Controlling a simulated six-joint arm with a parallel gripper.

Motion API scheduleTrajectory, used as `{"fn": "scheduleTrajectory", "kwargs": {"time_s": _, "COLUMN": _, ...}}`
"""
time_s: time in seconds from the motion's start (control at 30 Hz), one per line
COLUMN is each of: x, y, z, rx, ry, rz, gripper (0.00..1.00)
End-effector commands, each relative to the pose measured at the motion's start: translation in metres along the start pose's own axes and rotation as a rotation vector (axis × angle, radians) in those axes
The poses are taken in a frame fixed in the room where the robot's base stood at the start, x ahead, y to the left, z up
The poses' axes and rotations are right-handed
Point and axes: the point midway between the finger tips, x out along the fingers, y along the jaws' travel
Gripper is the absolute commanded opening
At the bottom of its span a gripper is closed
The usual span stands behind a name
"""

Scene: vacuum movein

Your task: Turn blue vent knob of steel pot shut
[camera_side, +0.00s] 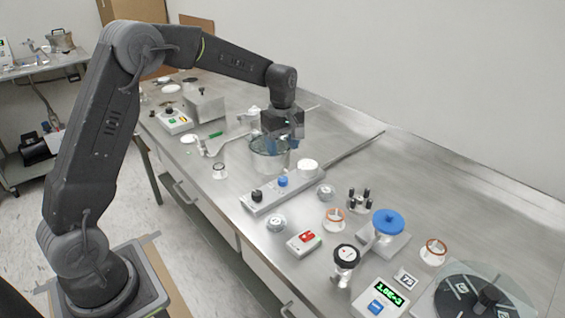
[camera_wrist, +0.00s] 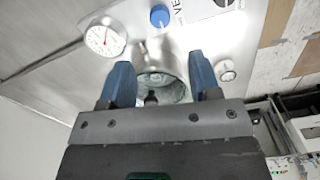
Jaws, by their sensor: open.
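The steel pot (camera_side: 268,158) stands on a grey metal base plate (camera_side: 262,207), and it also shows between my fingers in the wrist view (camera_wrist: 170,62). The blue vent knob (camera_side: 283,181) sits on the plate in front of the pot, beside a black knob (camera_side: 257,195). In the wrist view the blue knob (camera_wrist: 159,15) lies beyond my fingertips, near partly cut-off lettering. My gripper (camera_side: 284,137) points down over the pot, apart from the blue knob. Its two blue fingers (camera_wrist: 161,72) are spread, with no object visibly gripped. Which way the knob is turned is not clear.
A white-faced dial gauge (camera_wrist: 105,36) stands on the plate beside the pot. A larger blue handwheel (camera_side: 388,221), a red-buttoned box (camera_side: 304,242) and several small fittings stand towards the right front. The rear right of the steel bench is bare.

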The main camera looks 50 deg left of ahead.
Motion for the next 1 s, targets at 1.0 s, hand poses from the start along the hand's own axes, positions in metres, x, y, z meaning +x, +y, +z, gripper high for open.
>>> {"fn": "scheduleTrajectory", "kwargs": {"time_s": 1.0, "x": -0.103, "y": -0.068, "z": 0.052, "rx": 0.393, "ry": 0.072, "rz": 0.128, "gripper": 0.57}}
